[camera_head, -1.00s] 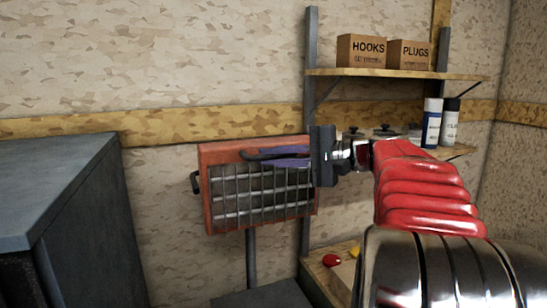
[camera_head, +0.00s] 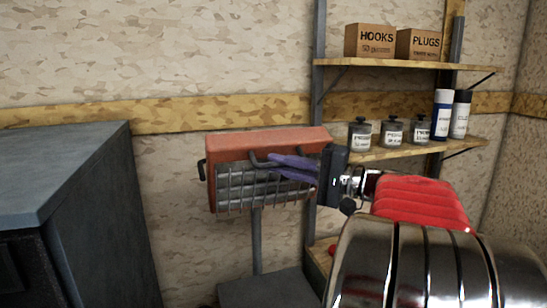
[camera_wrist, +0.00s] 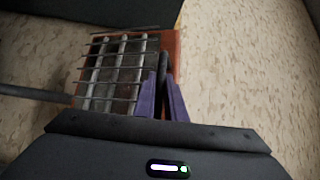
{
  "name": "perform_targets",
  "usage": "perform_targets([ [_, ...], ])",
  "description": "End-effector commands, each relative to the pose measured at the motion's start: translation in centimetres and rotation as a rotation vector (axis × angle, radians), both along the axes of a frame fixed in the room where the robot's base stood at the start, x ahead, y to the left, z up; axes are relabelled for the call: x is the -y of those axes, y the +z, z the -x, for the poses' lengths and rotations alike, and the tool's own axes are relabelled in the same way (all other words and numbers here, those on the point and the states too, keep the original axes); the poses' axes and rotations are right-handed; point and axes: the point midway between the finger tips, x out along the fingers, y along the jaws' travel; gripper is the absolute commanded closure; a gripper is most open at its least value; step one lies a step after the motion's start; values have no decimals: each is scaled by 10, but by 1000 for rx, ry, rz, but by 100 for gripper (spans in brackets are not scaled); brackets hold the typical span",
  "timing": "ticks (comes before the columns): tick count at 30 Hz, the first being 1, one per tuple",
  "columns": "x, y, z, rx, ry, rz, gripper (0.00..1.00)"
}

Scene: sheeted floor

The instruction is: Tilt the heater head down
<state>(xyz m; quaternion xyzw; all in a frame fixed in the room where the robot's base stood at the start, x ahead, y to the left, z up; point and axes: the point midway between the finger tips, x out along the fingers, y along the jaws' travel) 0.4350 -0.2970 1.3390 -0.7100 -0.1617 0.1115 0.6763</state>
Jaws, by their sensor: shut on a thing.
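The orange heater head (camera_head: 270,141) sits on a grey post (camera_head: 256,240) in the head view. Its wire grille (camera_head: 236,188) is tilted downward and its top face shows. My gripper (camera_head: 285,164), with purple fingers, reaches in from the right at the upper front of the head. It is shut on the dark handle bar (camera_head: 258,157) there. In the wrist view the handle bar (camera_wrist: 164,72) runs between the two fingers, beside the grille (camera_wrist: 115,75). The fingers hide part of the handle and the grille.
A dark grey cabinet (camera_head: 60,175) stands at the left. Wall shelves (camera_head: 400,63) at the right hold two boxes, several jars (camera_head: 392,131) and two spray cans (camera_head: 442,114), close behind my arm.

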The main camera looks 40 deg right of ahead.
Motion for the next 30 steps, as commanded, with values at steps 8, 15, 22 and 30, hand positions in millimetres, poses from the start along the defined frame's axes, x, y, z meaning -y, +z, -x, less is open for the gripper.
perform_targets([
  [8,1,-33,14,-8,-14,-6,100],
  [15,0,-56,18,-7,-14,-4,100],
  [22,1,-69,18,-6,-15,-4,100],
  [30,1,-75,18,-8,-16,-3,100],
])
